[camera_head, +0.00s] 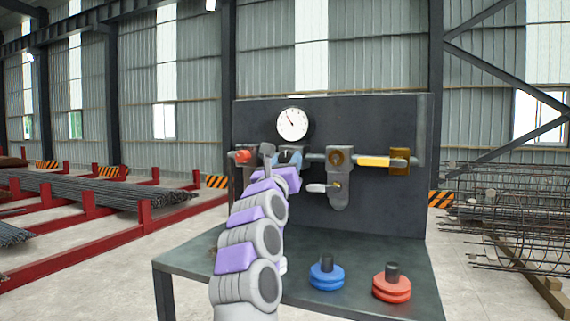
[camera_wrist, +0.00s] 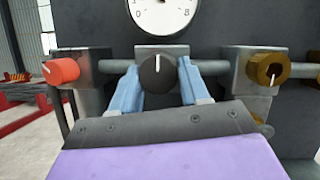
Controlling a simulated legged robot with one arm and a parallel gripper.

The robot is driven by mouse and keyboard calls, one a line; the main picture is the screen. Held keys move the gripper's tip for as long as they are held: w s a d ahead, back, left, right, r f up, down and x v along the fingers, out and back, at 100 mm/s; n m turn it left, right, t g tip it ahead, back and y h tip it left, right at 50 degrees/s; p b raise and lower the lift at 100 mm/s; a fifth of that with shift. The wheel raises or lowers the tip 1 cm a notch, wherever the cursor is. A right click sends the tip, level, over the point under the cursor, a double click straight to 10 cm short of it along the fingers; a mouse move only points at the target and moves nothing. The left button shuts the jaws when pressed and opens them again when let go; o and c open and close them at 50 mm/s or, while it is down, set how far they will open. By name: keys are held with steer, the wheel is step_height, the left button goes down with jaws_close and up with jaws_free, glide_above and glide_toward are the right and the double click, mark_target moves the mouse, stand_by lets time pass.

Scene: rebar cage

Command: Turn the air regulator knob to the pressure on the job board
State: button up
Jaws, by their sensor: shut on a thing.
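The black regulator knob (camera_wrist: 158,80) with a white pointer line sits on a grey block in the middle of the pipe run. Its pointer line stands about straight up in the wrist view. My gripper (camera_wrist: 159,70) has its two blue fingers on either side of the knob and is shut on it. In the head view my gripper (camera_head: 289,158) reaches the panel below the round white gauge (camera_head: 293,123) and hides the knob. The gauge needle points up and left; its numbers are too small to read there. The wrist view cuts off the gauge's upper part (camera_wrist: 162,14). No job board is recognizable.
A red knob (camera_head: 243,156) is left of my gripper. A brass-coloured fitting (camera_head: 338,157) and a yellow-handled valve (camera_head: 375,161) are to the right. A blue (camera_head: 326,275) and a red (camera_head: 391,285) knobbed disc stand on the dark bench (camera_head: 372,249). Rebar racks lie either side.

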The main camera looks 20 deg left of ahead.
steer(key=shift+f+b, duration=0.15)
steer(key=shift+b, duration=0.2)
steer(key=shift+f+b, duration=0.15)
steer(key=shift+b, duration=0.9)
steer(key=shift+a+n+b, duration=0.1)
steer(key=shift+n+b, duration=0.2)
steer(key=shift+b, duration=0.1)
steer(key=shift+r, duration=0.2)
steer(key=o, duration=1)
steer(key=shift+a, duration=0.3)
steer(key=shift+o, duration=0.2)
steer(key=shift+d, duration=0.15)
